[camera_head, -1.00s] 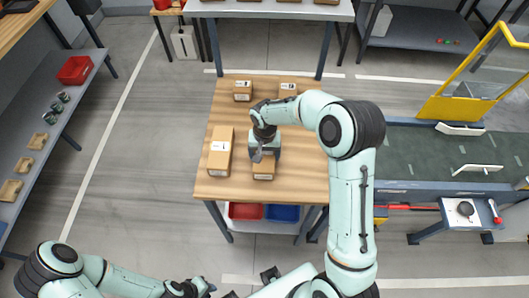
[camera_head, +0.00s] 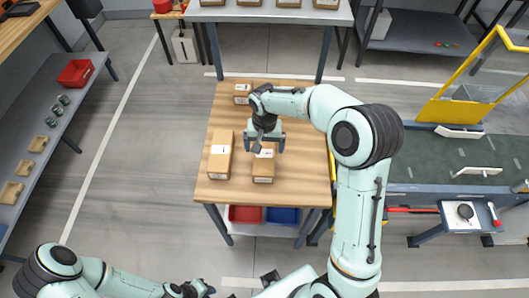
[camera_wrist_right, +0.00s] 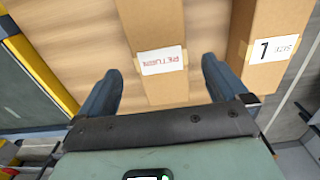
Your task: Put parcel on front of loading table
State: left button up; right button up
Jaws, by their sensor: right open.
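A brown parcel (camera_head: 263,172) with a white label lies near the front middle of the wooden table (camera_head: 300,180). My right gripper (camera_head: 265,143) is open just behind this parcel's far end. In the right wrist view a parcel (camera_wrist_right: 165,90) with a RETURN label shows between the spread fingers (camera_wrist_right: 162,75), which are apart from its sides. A longer parcel (camera_head: 220,155) lies to its left; it shows with a "1" label in the wrist view (camera_wrist_right: 262,45). Another parcel (camera_head: 242,94) is at the table's back left. My left gripper (camera_head: 200,289) is low at the front edge, small and unclear.
A red bin (camera_head: 246,213) and a blue bin (camera_head: 283,215) sit under the table. A grey bench with a yellow frame (camera_head: 450,108) stands right. A left shelf (camera_head: 55,125) holds small boxes and a red bin. Another table with parcels is behind.

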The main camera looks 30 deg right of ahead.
aim_at(264, 154)
notch_tip(264, 154, up, 5)
jog(key=shift+r, duration=0.15)
dwell(0.6)
